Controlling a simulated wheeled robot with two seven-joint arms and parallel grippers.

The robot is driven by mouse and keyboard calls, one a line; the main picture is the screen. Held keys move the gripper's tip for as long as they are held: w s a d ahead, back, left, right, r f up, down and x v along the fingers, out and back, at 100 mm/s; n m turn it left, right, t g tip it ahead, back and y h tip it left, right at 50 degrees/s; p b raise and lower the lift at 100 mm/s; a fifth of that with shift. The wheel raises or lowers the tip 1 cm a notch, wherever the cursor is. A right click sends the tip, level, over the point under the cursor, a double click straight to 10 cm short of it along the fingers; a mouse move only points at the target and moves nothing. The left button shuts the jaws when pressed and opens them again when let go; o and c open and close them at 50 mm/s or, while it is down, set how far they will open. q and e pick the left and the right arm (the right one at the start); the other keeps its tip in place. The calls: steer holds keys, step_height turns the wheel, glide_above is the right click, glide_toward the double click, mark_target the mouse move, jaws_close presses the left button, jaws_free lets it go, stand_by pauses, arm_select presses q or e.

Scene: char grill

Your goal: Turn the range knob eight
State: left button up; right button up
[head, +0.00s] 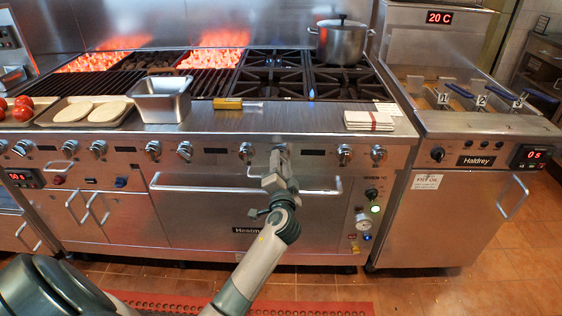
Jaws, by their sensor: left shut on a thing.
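The range front (215,155) carries a row of silver knobs beneath its cooking top. My left gripper (280,153) is at this row, shut on the range knob right of the middle. That knob is almost wholly hidden by the gripper, so its angle cannot be told. A neighbouring knob (246,152) shows to its left, and two more knobs, a nearer one (344,154) and a farther one (377,154), show to its right. My left arm reaches up from the lower left, in front of the oven door. My right gripper is not in view.
The oven handle (220,189) runs just below, partly behind my left arm. On the range stand a steel pot (341,42), a steel pan (160,101), a yellow-handled tool (230,103) and folded cloths (369,121). A fryer (460,125) stands right.

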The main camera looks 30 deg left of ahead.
arm_select(q)
steer(key=shift+f, duration=0.1)
steer(key=o, duration=1)
steer(key=shift+d, duration=0.1)
steer(key=shift+o, duration=0.2)
steer(key=shift+s+d, duration=0.2)
steer(key=shift+s, duration=0.1)
steer(key=b+v, duration=0.2)
steer(key=v, duration=1.4)
steer(key=shift+s+d, duration=0.25)
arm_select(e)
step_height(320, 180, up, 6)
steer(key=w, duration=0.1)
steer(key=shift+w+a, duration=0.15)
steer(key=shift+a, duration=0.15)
